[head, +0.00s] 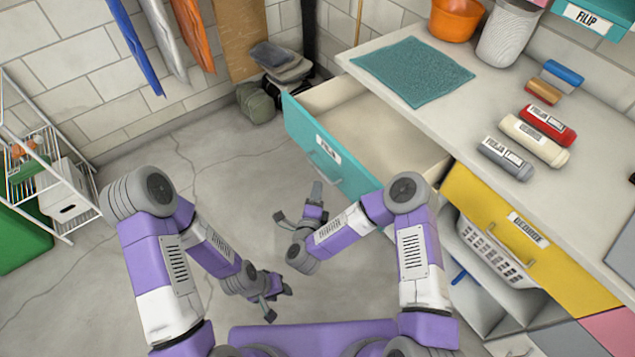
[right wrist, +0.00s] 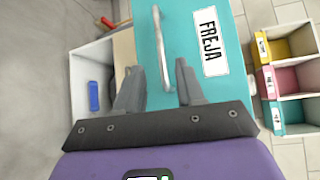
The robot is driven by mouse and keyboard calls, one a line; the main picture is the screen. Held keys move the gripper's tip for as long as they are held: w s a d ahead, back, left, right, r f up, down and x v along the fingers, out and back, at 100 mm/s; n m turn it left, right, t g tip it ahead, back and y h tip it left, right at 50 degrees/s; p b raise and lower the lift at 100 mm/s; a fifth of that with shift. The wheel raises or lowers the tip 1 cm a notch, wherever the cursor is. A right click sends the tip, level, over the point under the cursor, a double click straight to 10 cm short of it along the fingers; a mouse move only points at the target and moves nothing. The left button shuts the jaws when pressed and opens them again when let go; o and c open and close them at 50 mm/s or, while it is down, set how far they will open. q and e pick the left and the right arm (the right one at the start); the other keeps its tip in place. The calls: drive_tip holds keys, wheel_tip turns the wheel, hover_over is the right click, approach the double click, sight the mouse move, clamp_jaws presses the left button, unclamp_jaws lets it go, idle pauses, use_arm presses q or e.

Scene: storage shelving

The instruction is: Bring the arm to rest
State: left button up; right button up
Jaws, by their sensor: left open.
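My right gripper (head: 298,203) is open and empty, in front of the open teal drawer (head: 335,160) in the head view. In the right wrist view its fingers (right wrist: 160,85) are spread, with the drawer's metal handle (right wrist: 163,48) showing between and beyond them. The gap to the handle is hard to judge. The drawer front carries a FREJA label (right wrist: 210,40); the drawer is pulled out and its inside looks empty. My left gripper (head: 277,303) is open and empty, low over the floor in the head view.
The counter (head: 470,115) holds a teal mat (head: 413,71), an orange bowl (head: 456,20) and several labelled rolls. A yellow drawer (head: 525,240) is below it, at right. A white wire rack (head: 45,165) stands at left. The floor (head: 200,190) between is clear.

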drive_tip(key=shift+s, duration=0.35)
idle(0.3)
drive_tip(key=s+d+f+n+g+y+p, duration=0.1)
drive_tip(key=s+d+f+n+g+y, duration=0.1)
drive_tip(key=s+n+g, duration=0.3)
drive_tip(key=s+d+f+n+g+y+p, duration=0.1)
drive_tip(key=s+d+f+n+g+y, duration=0.2)
drive_tip(key=s+n, duration=0.4)
drive_tip(key=s+d+f+n+g+y+p, duration=0.2)
drive_tip(key=s+f+n+g, duration=0.3)
drive_tip(key=s, duration=0.6)
drive_tip(key=n+g, duration=0.2)
drive_tip(key=shift+s+d+g, duration=0.3)
